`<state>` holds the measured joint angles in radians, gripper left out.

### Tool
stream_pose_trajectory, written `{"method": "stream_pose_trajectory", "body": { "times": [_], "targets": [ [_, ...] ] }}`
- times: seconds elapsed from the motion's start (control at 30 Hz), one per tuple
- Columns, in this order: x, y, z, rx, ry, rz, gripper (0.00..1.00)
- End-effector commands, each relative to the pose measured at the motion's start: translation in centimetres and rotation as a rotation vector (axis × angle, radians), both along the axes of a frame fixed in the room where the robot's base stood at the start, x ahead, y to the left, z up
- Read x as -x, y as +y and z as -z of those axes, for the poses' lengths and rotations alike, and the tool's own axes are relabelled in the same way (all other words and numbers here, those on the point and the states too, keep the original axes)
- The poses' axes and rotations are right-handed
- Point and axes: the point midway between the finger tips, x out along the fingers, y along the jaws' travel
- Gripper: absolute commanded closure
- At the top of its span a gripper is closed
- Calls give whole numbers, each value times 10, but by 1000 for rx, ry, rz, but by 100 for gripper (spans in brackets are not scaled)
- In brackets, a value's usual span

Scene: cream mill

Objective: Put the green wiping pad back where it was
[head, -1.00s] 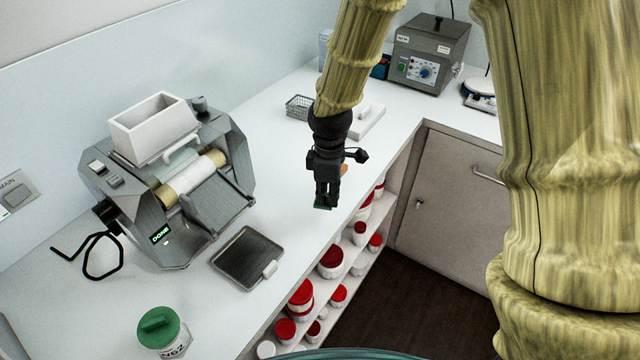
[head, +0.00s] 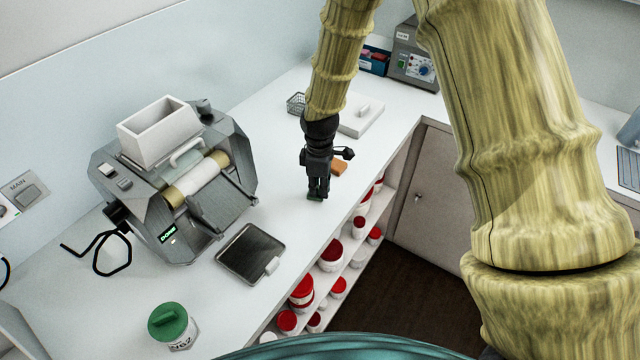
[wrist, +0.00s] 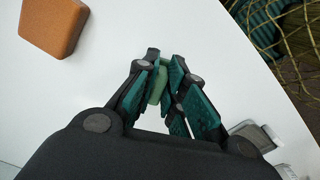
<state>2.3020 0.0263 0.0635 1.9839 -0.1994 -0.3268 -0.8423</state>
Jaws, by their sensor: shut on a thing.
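My gripper (head: 316,194) points down over the white counter, right of the mill, with its fingers shut on the green wiping pad (wrist: 157,84). In the wrist view the pad is a small light-green piece between the fingertips (wrist: 164,82), mostly hidden by them. In the head view only a little dark green (head: 315,198) shows at the fingertips. The pad is at or just above the counter; I cannot tell whether it touches.
An orange-brown block (head: 338,168) lies just behind my gripper; the wrist view shows it too (wrist: 52,25). The mill (head: 225,150) and a dark tray (head: 250,254) are left. A green-lidded jar (head: 168,322) stands front left. Open shelves with red-lidded tubs (head: 303,291) lie below the counter's edge.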

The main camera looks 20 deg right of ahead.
Motion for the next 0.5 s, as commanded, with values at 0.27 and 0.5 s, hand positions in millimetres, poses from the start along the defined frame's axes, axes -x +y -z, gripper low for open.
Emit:
{"method": "stream_pose_trajectory", "body": {
  "times": [0.27, 0.5],
  "targets": [
    [0, 0, 1, 0, 0, -1, 100],
    [0, 0, 3, 0, 0, -1, 67]
  ]
}}
